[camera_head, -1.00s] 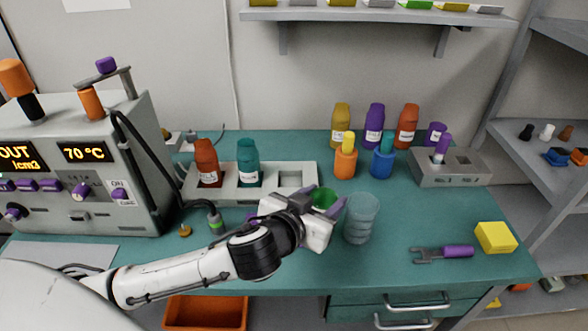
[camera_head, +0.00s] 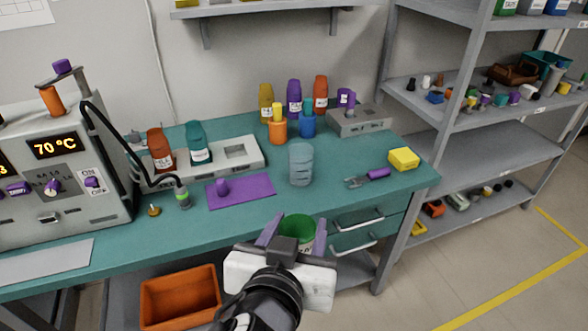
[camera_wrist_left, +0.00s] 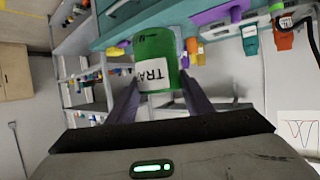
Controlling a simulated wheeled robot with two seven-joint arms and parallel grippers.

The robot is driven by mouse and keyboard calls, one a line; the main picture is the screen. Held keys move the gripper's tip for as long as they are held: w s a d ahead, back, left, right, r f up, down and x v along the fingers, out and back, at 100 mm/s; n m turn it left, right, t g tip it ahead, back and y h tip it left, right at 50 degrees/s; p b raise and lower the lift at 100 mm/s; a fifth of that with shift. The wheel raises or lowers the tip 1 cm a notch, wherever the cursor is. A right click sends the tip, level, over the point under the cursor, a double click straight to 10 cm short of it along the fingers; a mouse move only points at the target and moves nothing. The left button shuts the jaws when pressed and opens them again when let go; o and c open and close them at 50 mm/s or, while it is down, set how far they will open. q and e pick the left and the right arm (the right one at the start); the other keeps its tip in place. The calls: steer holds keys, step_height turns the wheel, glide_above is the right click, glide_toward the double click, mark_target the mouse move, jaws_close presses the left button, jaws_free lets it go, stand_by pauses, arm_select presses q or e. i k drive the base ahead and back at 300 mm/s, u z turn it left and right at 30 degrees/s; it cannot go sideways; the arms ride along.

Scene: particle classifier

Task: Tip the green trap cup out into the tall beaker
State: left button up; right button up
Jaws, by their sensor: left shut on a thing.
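The green trap cup (camera_head: 298,228) is between the fingers of my left gripper (camera_head: 293,232), in front of the bench's front edge. In the head view its open top shows and it looks about upright; its contents cannot be made out. In the left wrist view the green cup (camera_wrist_left: 155,50) sits between the two fingers (camera_wrist_left: 158,97), its white label facing the camera. The tall beaker (camera_head: 301,165), clear and bluish, stands upright on the teal bench, beyond the cup and apart from it. My right gripper is not in view.
A purple mat (camera_head: 252,194) with a small purple piece lies left of the beaker. A purple-handled tool (camera_head: 368,178) and a yellow block (camera_head: 404,159) lie to its right. Bottles and a grey rack (camera_head: 357,121) stand behind. An orange bin (camera_head: 180,296) is below the bench.

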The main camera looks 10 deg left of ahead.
mark_target(301, 165)
steer(key=z, duration=0.95)
steer(key=i, duration=1.25)
steer(key=u, duration=0.3)
